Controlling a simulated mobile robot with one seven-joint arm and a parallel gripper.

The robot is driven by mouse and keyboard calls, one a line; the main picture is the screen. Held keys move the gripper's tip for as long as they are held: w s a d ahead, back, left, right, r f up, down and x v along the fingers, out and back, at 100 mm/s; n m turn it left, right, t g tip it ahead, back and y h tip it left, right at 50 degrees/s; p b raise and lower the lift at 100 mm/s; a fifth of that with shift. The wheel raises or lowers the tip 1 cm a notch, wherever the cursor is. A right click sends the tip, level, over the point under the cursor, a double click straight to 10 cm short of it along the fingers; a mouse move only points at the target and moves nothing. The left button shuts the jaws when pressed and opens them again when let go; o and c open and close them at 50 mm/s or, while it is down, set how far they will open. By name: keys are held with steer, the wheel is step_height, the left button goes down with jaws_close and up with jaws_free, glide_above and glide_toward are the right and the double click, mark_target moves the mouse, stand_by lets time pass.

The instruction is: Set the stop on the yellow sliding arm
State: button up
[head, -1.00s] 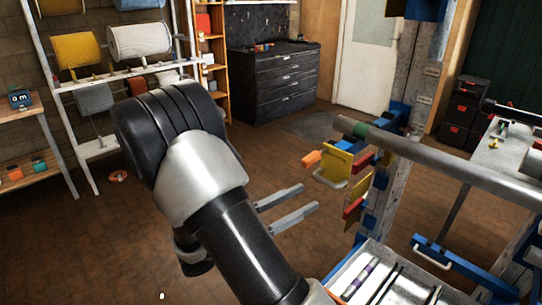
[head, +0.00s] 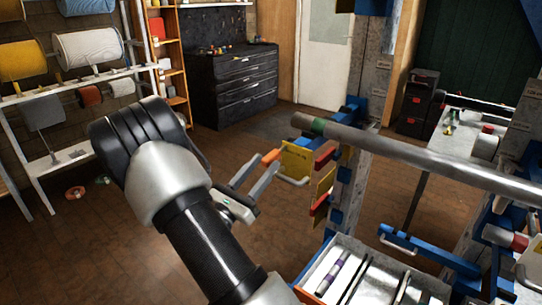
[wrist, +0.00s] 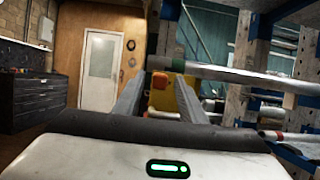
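A yellow plate (head: 296,160) with a pale handle at its lower edge hangs on the upright, below the end of a grey bar; I take it for the yellow sliding arm. An orange-ended piece (head: 270,157) sticks out to its left. I cannot tell which piece is the stop. My gripper (head: 268,164) is open, its two grey fingers pointing at the yellow plate and close to the orange end. Nothing is visibly held; contact cannot be told.
The long grey bar (head: 420,158) with a green band runs rightward just above the yellow plate. A metal upright (head: 343,200) with blue and red parts stands behind. A pale tray (head: 318,268) with rods sits below. Open floor (head: 90,250) lies to the left.

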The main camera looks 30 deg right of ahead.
mark_target(274, 152)
steer(key=shift+x, duration=2.2)
steer(key=shift+a, duration=0.1)
steer(key=shift+c, duration=0.5)
jaws_close()
